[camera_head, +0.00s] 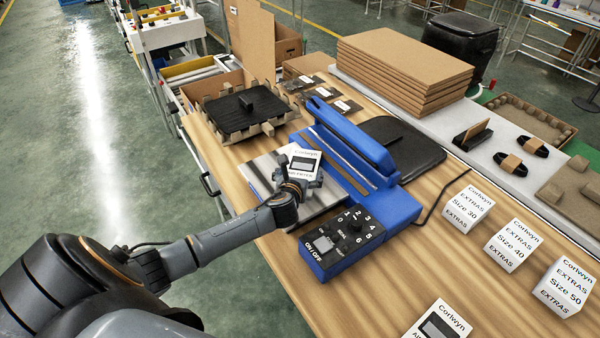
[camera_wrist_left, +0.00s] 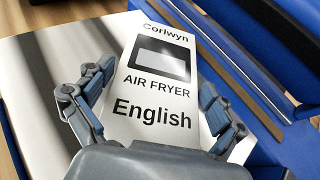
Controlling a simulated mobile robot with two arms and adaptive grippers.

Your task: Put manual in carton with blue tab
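A white Corlwyn air fryer manual (camera_head: 302,160) is at my left gripper (camera_head: 293,186), over the grey plate beside the blue machine. In the left wrist view the manual (camera_wrist_left: 155,85) faces the camera and reads "English". The fingers of my left gripper (camera_wrist_left: 155,90) stand one along each long edge of it. I cannot tell whether they press on it or whether the manual rests on the plate. A second white Corlwyn manual (camera_head: 440,322) lies at the front table edge, partly cut off. An open brown carton (camera_head: 268,128) holds black parts at the far left. I see no blue tab. My right gripper is out of view.
White "EXTRAS" boxes (camera_head: 513,246) stand at the right. Flat cardboard (camera_head: 405,62) is stacked at the back. Bare wood (camera_head: 400,275) lies between the machine and the boxes.

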